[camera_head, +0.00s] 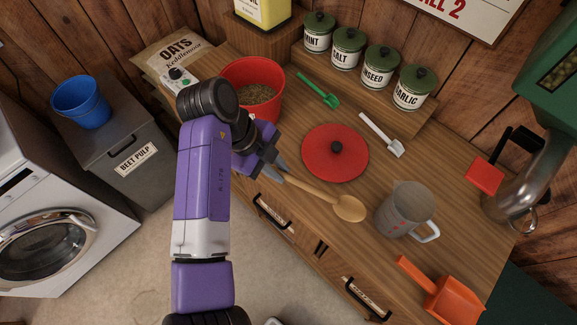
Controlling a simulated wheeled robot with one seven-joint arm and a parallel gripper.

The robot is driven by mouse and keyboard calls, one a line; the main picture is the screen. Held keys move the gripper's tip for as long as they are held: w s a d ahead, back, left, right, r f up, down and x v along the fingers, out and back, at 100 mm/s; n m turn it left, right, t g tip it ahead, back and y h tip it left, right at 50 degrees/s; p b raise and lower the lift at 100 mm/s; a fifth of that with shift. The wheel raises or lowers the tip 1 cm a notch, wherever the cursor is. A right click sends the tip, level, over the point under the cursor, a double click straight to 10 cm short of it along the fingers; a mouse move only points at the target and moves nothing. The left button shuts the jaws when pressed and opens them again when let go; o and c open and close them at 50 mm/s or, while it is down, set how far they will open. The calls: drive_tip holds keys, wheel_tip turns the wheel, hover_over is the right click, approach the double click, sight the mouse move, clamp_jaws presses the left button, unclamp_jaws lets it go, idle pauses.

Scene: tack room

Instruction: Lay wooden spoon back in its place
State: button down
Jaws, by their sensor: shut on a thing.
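The wooden spoon (348,207) has a pale round bowl and a thin handle pointing left. My gripper (280,175) is shut on the end of its handle, near the front edge of the wooden counter (452,175). The spoon's bowl points right, toward the measuring jug. I cannot tell whether the spoon touches the counter or is held just above it. My purple arm comes up from the bottom and hides part of the counter's left front.
A red lid (320,155) lies just behind the spoon. A grey measuring jug (402,209) stands to its right, and an orange scoop (447,300) lies front right. Behind are a red bucket (240,72), a green scoop (318,90), a white scoop (383,135) and several canisters (412,92).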

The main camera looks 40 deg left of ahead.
drive_tip(key=shift+f+b, duration=3.5)
drive_tip(key=shift+f, duration=1.95)
drive_tip(key=c, duration=1.3)
unclamp_jaws()
drive_tip(key=shift+r, duration=0.1)
drive_tip(key=b+v, duration=0.1)
drive_tip(key=v, duration=0.6)
drive_tip(key=shift+a+r+b, duration=0.15)
drive_tip(key=shift+r+b, duration=0.1)
drive_tip(key=shift+b, duration=0.05)
drive_tip(key=shift+s, duration=0.1)
drive_tip(key=shift+r, duration=0.1)
